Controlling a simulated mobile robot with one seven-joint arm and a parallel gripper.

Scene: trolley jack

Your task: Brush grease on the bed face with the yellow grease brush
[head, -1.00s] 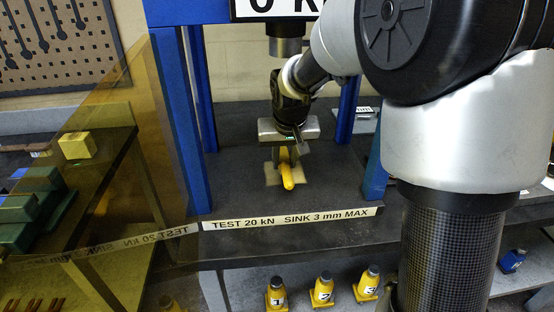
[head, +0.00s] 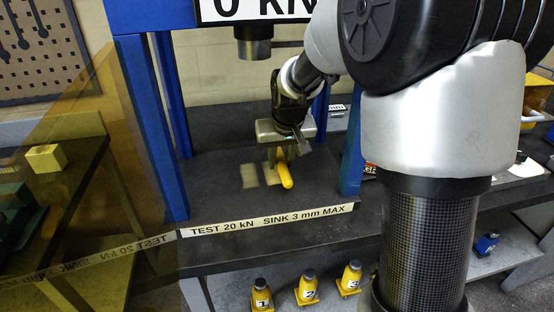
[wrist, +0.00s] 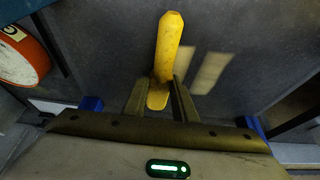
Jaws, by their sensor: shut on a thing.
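My gripper (head: 281,152) is shut on the yellow grease brush (head: 285,178) above the dark bed face (head: 215,205) of the blue-framed press. In the head view the brush's yellow handle slants down towards the front. In the wrist view the brush (wrist: 167,48) lies between the two fingers (wrist: 158,103). Its bristles are hidden, so I cannot tell whether they touch the bed. Two pale patches, a left one (head: 249,176) and a right one (head: 269,174), lie on the bed left of the brush. Both also show right of it in the wrist view (wrist: 212,72).
Blue press posts (head: 147,125) stand on both sides, and the ram (head: 253,50) hangs above. An amber see-through panel (head: 110,190) is at the left. A label strip (head: 270,221) runs along the bed's front edge. Numbered yellow jacks (head: 307,287) stand below. The bed's front is clear.

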